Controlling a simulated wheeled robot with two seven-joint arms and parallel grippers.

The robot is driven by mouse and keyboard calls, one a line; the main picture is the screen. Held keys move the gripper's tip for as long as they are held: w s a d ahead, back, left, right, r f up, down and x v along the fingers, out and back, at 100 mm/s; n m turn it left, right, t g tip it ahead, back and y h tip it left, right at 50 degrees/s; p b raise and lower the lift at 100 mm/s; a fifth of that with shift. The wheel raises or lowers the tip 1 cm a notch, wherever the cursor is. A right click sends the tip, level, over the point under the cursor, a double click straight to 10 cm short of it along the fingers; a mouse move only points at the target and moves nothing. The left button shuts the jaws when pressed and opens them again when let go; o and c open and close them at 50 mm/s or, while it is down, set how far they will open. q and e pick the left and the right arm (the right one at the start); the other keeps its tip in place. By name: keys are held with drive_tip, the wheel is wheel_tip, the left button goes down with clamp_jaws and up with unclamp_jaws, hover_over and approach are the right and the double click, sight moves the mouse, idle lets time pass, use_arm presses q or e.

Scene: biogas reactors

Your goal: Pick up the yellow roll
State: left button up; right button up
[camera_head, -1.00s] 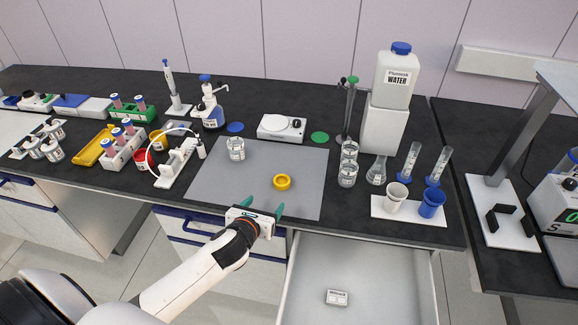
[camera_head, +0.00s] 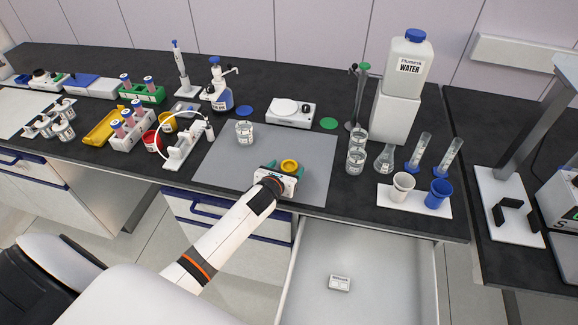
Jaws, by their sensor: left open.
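The yellow roll (camera_head: 289,165) is a small ring lying on the grey mat (camera_head: 222,172) near the middle of the bench. My left gripper (camera_head: 285,166) is open, with its green fingertips on either side of the roll. The gripper body hides the near edge of the roll. I cannot tell whether the fingers touch it. My right gripper is not in view.
A glass beaker (camera_head: 244,133) stands on the mat's back left. Glassware (camera_head: 356,158) and a white tray with two cups (camera_head: 414,207) stand to the right. An open drawer (camera_head: 352,262) sticks out below the bench's front edge. The mat around the roll is mostly clear.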

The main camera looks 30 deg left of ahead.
use_arm(q)
drive_tip(key=shift+x, duration=0.95)
drive_tip(key=shift+s, duration=0.1)
drive_tip(key=c, duration=1.1)
